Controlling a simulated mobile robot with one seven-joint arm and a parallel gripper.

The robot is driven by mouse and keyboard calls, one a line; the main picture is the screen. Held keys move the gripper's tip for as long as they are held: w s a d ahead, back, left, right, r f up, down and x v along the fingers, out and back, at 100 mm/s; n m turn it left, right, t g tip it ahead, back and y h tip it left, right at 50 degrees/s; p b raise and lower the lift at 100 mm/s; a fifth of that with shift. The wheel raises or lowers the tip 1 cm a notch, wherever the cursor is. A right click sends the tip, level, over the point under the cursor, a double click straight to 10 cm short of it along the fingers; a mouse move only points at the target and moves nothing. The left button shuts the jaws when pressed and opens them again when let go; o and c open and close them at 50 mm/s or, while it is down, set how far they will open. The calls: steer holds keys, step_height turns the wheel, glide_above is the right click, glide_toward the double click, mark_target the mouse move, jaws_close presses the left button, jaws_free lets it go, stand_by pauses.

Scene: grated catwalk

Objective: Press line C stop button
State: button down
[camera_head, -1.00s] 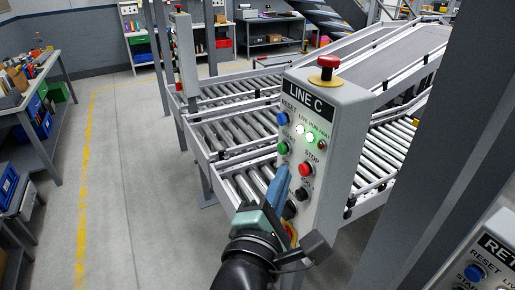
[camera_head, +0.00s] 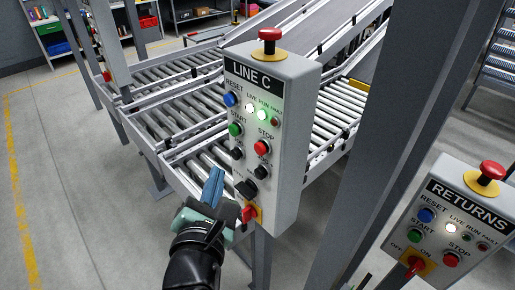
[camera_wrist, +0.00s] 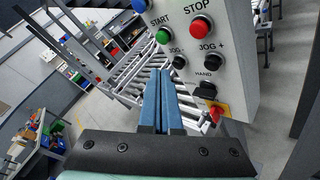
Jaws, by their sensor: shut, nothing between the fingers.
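The line C control box (camera_head: 280,185) is a grey upright panel labelled LINE C. Its red stop button (camera_head: 261,148) sits right of and below the green start button (camera_head: 236,129). In the wrist view the stop button (camera_wrist: 200,27) is at the top, right of my fingers. My gripper (camera_head: 214,174) has blue fingers, shut and empty, at the panel's lower left in the head view. In the wrist view my gripper (camera_wrist: 160,72) points up below the start button (camera_wrist: 162,35). No contact with the stop button shows.
A red mushroom button (camera_head: 269,35) tops the line C box, and a red rotary switch (camera_head: 249,213) sits low on it. The returns box (camera_head: 450,225) stands right, past a grey post (camera_head: 385,130). Roller conveyors (camera_head: 190,120) lie behind. Open floor is at left.

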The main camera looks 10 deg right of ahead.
mark_target(255, 147)
steer(key=w+d+p, duration=0.1)
steer(key=w+d, duration=0.3)
steer(key=d, duration=0.1)
steer(key=shift+d, duration=0.3)
stand_by(1.9)
steer(key=shift+w+d+p, duration=0.3)
steer(key=shift+d+p, duration=0.05)
steer(key=shift+w+d+p, duration=0.3)
steer(key=shift+w+d, duration=0.15)
steer(key=shift+d, duration=0.2)
stand_by(1.0)
steer(key=shift+s+a, duration=0.1)
steer(key=shift+a, duration=0.05)
steer(key=shift+s+a, duration=0.65)
steer(key=shift+a, duration=0.2)
steer(key=shift+a, duration=0.1)
